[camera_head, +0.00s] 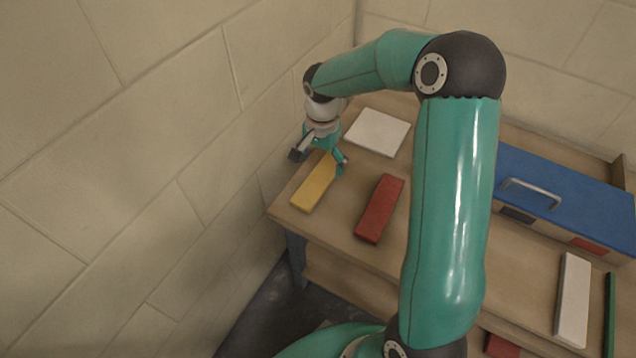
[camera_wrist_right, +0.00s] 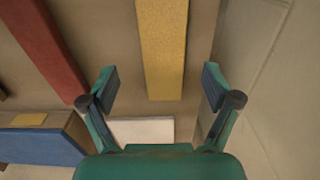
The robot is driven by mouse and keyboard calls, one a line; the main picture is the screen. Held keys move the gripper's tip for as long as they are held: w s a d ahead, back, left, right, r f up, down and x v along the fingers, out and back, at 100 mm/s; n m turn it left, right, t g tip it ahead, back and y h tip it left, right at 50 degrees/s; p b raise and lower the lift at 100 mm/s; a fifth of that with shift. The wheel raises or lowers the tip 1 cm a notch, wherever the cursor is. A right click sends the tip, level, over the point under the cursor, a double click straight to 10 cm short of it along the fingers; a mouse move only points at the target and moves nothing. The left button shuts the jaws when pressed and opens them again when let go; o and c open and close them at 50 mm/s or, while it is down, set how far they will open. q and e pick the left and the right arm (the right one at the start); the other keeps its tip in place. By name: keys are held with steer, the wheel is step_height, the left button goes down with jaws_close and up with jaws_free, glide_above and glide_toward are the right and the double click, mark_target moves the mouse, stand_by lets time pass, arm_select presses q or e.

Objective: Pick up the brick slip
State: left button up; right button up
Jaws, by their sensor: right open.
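A yellow slip (camera_head: 315,187) lies flat near the left edge of the wooden bench (camera_head: 340,225). It also shows in the right wrist view (camera_wrist_right: 163,45), running lengthwise between the fingers. A brick-red slip (camera_head: 380,208) lies to its right, apart from it, and shows in the wrist view at the upper left (camera_wrist_right: 42,45). My right gripper (camera_head: 319,160) is over the far end of the yellow slip with its fingers apart on either side. In the wrist view the open gripper (camera_wrist_right: 160,78) has nothing held. My left gripper is not in view.
A white tile (camera_head: 377,131) lies behind the gripper. A blue-lidded box (camera_head: 575,195) with a handle stands at the right. A white slip (camera_head: 573,300) and a green strip (camera_head: 609,315) lie at the front right. A block wall (camera_head: 130,150) stands close on the left.

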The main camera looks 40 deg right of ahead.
mark_target(320, 178)
steer(key=shift+w+f+b, duration=0.1)
steer(key=shift+f+b, duration=0.25)
steer(key=shift+f, duration=2.45)
steer(key=shift+a, duration=0.1)
steer(key=c, duration=1.6)
steer(key=shift+r, duration=0.1)
